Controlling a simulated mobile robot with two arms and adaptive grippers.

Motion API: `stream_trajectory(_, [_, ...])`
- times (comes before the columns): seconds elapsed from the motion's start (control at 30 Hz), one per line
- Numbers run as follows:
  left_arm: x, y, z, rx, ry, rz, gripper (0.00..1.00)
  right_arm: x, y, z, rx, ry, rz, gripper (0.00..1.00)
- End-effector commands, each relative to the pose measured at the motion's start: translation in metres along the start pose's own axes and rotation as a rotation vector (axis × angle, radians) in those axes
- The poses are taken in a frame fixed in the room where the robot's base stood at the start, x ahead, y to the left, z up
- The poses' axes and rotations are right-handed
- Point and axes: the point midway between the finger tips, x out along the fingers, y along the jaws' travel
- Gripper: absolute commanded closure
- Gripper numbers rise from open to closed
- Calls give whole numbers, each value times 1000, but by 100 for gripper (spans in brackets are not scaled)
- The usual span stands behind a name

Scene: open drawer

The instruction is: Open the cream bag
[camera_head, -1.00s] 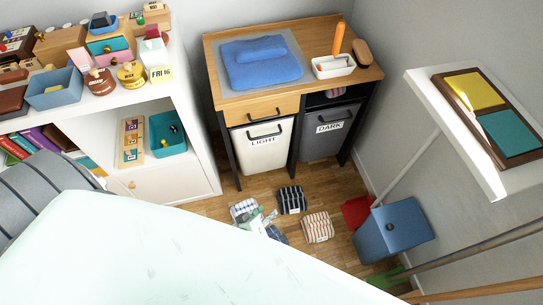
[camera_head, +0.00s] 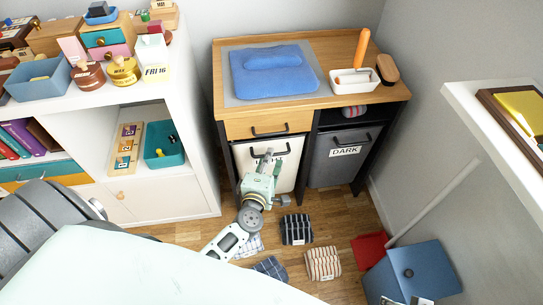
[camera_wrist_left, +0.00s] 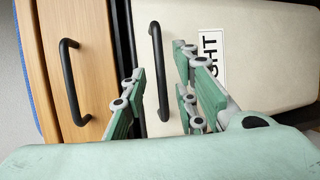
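The cream bag (camera_head: 286,177) hangs below the wooden drawer of the cabinet, with a black bar handle (camera_head: 270,152) near its top. In the left wrist view, the cream bag (camera_wrist_left: 262,60) shows part of its white label (camera_wrist_left: 211,60) and its handle (camera_wrist_left: 154,45). My left gripper (camera_head: 270,160) is in front of the bag's upper part and hides most of the label in the head view. In the left wrist view, my left gripper (camera_wrist_left: 158,62) is open, with its fingers apart on either side of the handle. Contact cannot be told. My right gripper is not in view.
The drawer (camera_head: 268,123) above has a similar handle (camera_wrist_left: 72,80). A grey DARK bag (camera_head: 335,168) hangs to the right. Folded striped cloths (camera_head: 297,229) lie on the floor in front.

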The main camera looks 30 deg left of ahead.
Motion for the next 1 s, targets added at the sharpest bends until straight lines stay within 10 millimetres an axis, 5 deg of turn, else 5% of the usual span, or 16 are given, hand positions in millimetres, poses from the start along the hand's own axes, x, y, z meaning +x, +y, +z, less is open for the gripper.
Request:
stream_trajectory(0.2, [25, -1, 0, 2, -1, -1, 73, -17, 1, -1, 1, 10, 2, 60])
stream_trajectory(0.53, [28, 0, 0, 3, -2, -1, 73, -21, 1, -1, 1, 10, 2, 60])
stream_trajectory(0.83, [28, 0, 0, 3, -2, -1, 99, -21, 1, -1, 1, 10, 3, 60])
stream_trajectory(1.0, [28, 0, 0, 3, -2, 0, 100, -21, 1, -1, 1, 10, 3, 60])
